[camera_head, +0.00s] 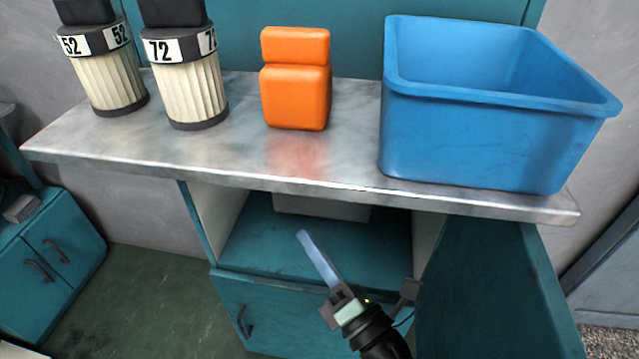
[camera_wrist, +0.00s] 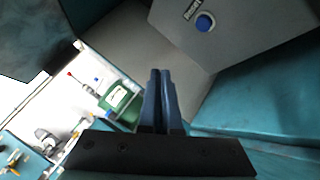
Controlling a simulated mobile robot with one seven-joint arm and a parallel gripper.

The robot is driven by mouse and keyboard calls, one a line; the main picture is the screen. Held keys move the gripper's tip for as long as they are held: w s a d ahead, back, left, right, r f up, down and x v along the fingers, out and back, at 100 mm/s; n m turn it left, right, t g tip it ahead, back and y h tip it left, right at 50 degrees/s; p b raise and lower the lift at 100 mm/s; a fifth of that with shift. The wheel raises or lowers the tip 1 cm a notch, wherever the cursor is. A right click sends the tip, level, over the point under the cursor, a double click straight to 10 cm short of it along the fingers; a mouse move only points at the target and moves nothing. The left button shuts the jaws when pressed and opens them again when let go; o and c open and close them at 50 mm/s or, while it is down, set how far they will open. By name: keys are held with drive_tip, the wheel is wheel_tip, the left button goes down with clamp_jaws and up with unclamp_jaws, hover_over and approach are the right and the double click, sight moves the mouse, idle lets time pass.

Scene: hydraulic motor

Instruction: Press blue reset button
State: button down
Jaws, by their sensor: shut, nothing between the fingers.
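The blue reset button (camera_wrist: 205,22) is a round blue disc on the face of a grey box (camera_wrist: 240,45), at the upper right of the wrist view. A small dark label sits beside it at its upper left. In the head view the grey box (camera_head: 322,207) shows only in part under the countertop, and the button is hidden there. My gripper (camera_head: 302,235) is shut and empty, in front of the open cabinet below the counter. In the wrist view my gripper's fingertips (camera_wrist: 160,72) are together, below and left of the button and apart from it.
The metal countertop (camera_head: 240,165) overhangs the open teal cabinet (camera_head: 290,245). An open cabinet door (camera_head: 490,290) stands at the right. On the counter are a blue bin (camera_head: 480,145), an orange container (camera_head: 296,95) and two numbered filters (camera_head: 187,90).

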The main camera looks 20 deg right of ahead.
drive_tip(key=w+d+b, duration=0.3)
drive_tip(key=w+d, duration=0.2)
drive_tip(key=w, duration=0.2)
drive_tip(key=shift+w, duration=0.15)
drive_tip(key=shift+w, duration=0.1)
idle(2.0)
drive_tip(key=shift+w+d, duration=0.2)
drive_tip(key=shift+w, duration=0.05)
drive_tip(key=shift+w+d, duration=0.2)
drive_tip(key=shift+w, duration=0.1)
idle(0.7)
drive_tip(key=shift+s, duration=0.1)
drive_tip(key=shift+s+a+p, duration=0.3)
drive_tip(key=shift+s+a, duration=0.15)
drive_tip(key=shift+s, duration=0.1)
idle(0.3)
